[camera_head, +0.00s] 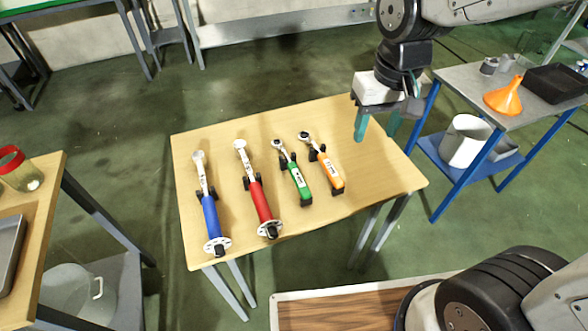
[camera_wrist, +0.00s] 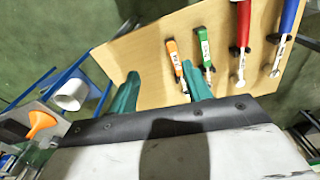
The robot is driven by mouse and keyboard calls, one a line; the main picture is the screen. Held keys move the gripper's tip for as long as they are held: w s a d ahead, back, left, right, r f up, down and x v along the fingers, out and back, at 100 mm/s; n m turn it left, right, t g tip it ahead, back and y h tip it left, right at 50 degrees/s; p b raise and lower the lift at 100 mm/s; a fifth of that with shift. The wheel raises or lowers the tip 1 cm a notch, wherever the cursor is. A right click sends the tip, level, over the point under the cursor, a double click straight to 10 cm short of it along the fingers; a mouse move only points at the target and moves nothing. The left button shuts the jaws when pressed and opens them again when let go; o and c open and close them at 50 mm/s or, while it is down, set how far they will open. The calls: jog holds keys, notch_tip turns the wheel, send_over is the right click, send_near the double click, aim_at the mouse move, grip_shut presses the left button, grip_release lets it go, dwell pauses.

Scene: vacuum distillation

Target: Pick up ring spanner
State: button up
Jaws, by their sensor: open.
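Several spanner-like tools lie in a row on small black rests on a wooden table (camera_head: 375,190). From left to right in the head view they have a blue handle (camera_head: 210,217), a red handle (camera_head: 260,203), a green handle (camera_head: 300,184) and an orange handle (camera_head: 332,173). I cannot tell for certain which is the ring spanner. My gripper (camera_head: 377,132) is open and empty above the table's right part, to the right of the orange tool. In the wrist view its teal fingers (camera_wrist: 158,82) point towards the table, with the orange tool (camera_wrist: 174,58) close to one fingertip.
A blue-framed side table (camera_head: 452,85) at the right holds an orange funnel (camera_head: 505,98) and a black tray (camera_head: 556,83), with a white container (camera_head: 463,141) below. Another wooden table (camera_head: 45,215) stands at the left. The table's right part is bare.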

jog(key=w+a+f, duration=0.4)
jog(key=a+f, duration=0.2)
jog(key=n, duration=0.2)
send_over(300, 181)
jog(key=shift+g, duration=0.3)
jog(key=f, duration=0.8)
jog(key=shift+d+f, duration=0.25)
jog(key=shift+f, duration=0.05)
jog(key=f, duration=0.8)
jog(key=shift+a+f, duration=0.25)
grip_shut()
